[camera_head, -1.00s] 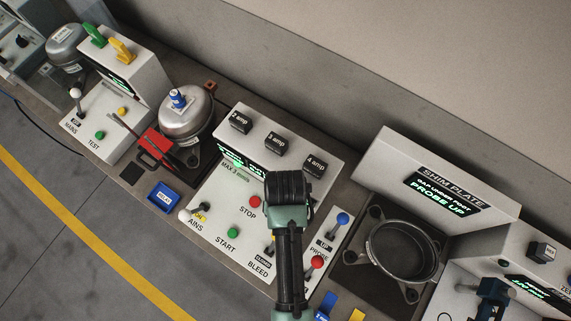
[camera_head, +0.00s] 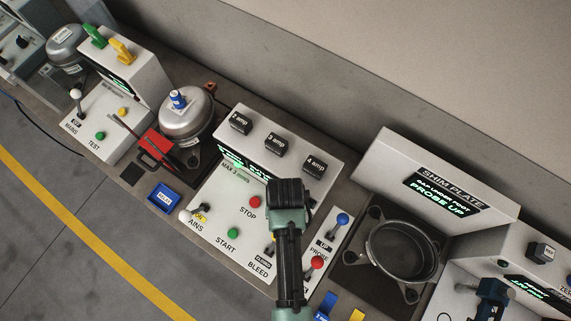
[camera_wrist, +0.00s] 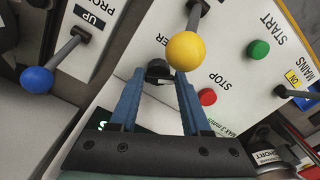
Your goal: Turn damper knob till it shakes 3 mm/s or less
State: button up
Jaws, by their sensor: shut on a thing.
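The black damper knob (camera_wrist: 158,69) shows in the wrist view on the white panel (camera_wrist: 225,75), beside a label ending in "ER". My gripper (camera_wrist: 160,78) has its two blue fingers on either side of the knob and is shut on it. In the head view my wrist covers the knob and the fingertips. The display (camera_head: 240,155) with green text is lit at the top of the panel, partly behind my wrist and too small to read. A "MAX 3" mark (camera_head: 235,172) is below it.
A yellow-ball lever (camera_wrist: 185,50) stands close to the fingers. A blue-ball lever (camera_wrist: 37,79) is at the wrist view's left. The red STOP button (camera_head: 255,202) and green START button (camera_head: 233,233) are near. A compressor (camera_head: 187,115) stands left of the panel.

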grip_shut()
jog(key=m+p, duration=0.2)
jog(key=m, duration=0.2)
jog(key=shift+w+a+r, duration=0.1)
jog(key=shift+r, duration=0.05)
jog(key=m+p, duration=0.2)
jog(key=m, duration=0.3)
jog(key=shift+w, duration=0.1)
dwell(0.4)
jog(key=o, duration=1)
grip_release()
